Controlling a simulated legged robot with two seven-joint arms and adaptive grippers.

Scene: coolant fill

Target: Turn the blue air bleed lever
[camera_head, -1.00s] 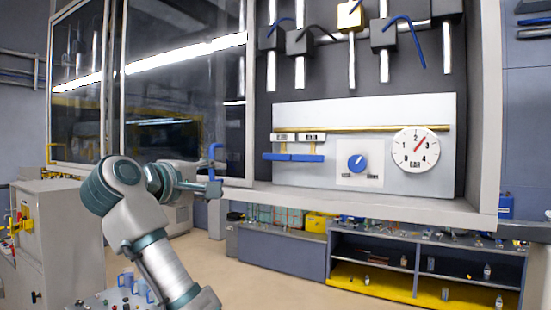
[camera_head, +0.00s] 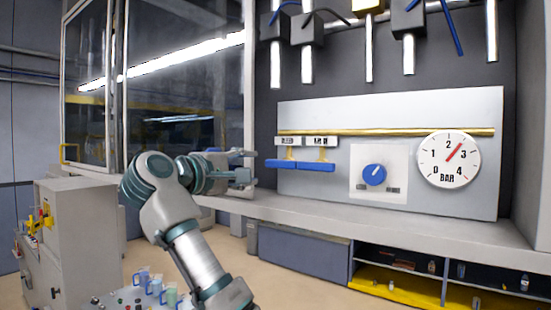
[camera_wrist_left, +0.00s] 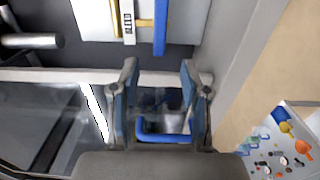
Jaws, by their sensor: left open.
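Two blue levers sit side by side under small white labels on the pale panel: the left one (camera_head: 278,163), whose label seems to read BLEED, and the right one (camera_head: 316,166). My left gripper (camera_head: 246,166) is open and empty, just left of the left lever and apart from it. In the left wrist view the open fingers (camera_wrist_left: 159,70) point toward a blue lever bar (camera_wrist_left: 161,28) beyond the tips, beside a white label. A blue U-shaped handle (camera_wrist_left: 163,137) shows between the finger bases; I cannot tell its depth. My right gripper is out of view.
A blue knob (camera_head: 374,174) and a round BAR gauge (camera_head: 448,159) are right of the levers. Several box fittings, some with blue handles, hang above. A ledge (camera_head: 370,225) runs below the panel. A glass door (camera_head: 180,90) stands left.

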